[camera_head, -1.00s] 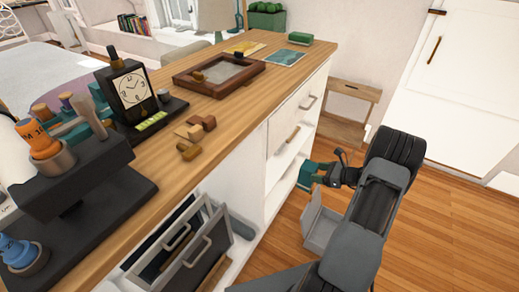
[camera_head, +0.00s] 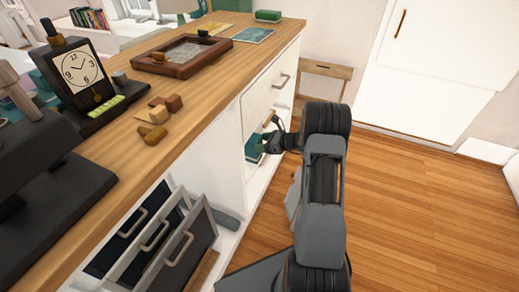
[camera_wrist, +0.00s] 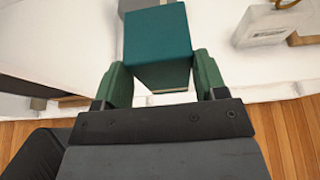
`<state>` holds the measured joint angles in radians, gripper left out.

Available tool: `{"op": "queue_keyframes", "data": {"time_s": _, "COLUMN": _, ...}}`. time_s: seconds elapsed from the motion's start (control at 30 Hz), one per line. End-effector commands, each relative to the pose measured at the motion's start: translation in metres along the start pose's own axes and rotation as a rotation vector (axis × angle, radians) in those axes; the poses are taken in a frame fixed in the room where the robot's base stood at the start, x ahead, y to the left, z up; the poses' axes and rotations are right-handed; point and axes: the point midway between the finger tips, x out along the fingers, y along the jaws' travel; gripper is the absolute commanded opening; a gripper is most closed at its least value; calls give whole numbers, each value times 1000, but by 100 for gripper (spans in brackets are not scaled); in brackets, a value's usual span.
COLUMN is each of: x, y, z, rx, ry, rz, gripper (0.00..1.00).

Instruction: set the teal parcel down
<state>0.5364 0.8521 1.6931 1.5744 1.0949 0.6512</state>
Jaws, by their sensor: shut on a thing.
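The teal parcel (camera_head: 253,147) is a small box at the open side of the white cabinet, under the counter. My gripper (camera_head: 272,141) holds it there at the end of my outstretched arm. In the wrist view the parcel (camera_wrist: 157,42) sits between the two green fingers of my gripper (camera_wrist: 163,78), with a finger against each side. White cabinet surface shows behind and below it. I cannot tell whether the parcel's underside touches the shelf.
The white cabinet (camera_head: 222,143) has a wooden top (camera_head: 215,90) bearing a clock (camera_head: 82,72), a framed tray (camera_head: 182,53) and small wooden blocks. Grey file holders (camera_head: 180,250) stand in its lower opening. A white tagged item (camera_wrist: 265,30) lies beyond the parcel. Wooden floor (camera_head: 420,210) is clear on the right.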

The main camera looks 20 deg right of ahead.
Motion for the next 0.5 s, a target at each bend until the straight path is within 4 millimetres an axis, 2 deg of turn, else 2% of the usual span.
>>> {"op": "queue_keyframes", "data": {"time_s": 0.27, "x": 17, "y": 0, "z": 6, "rx": -1, "ry": -3, "rz": 1, "gripper": 22}}
{"op": "queue_keyframes", "data": {"time_s": 0.4, "x": 25, "y": 0, "z": -18, "rx": 2, "ry": -1, "rz": 0, "gripper": 22}}
{"op": "queue_keyframes", "data": {"time_s": 0.5, "x": 29, "y": 0, "z": -26, "rx": 1, "ry": -2, "rz": -1, "gripper": 22}}
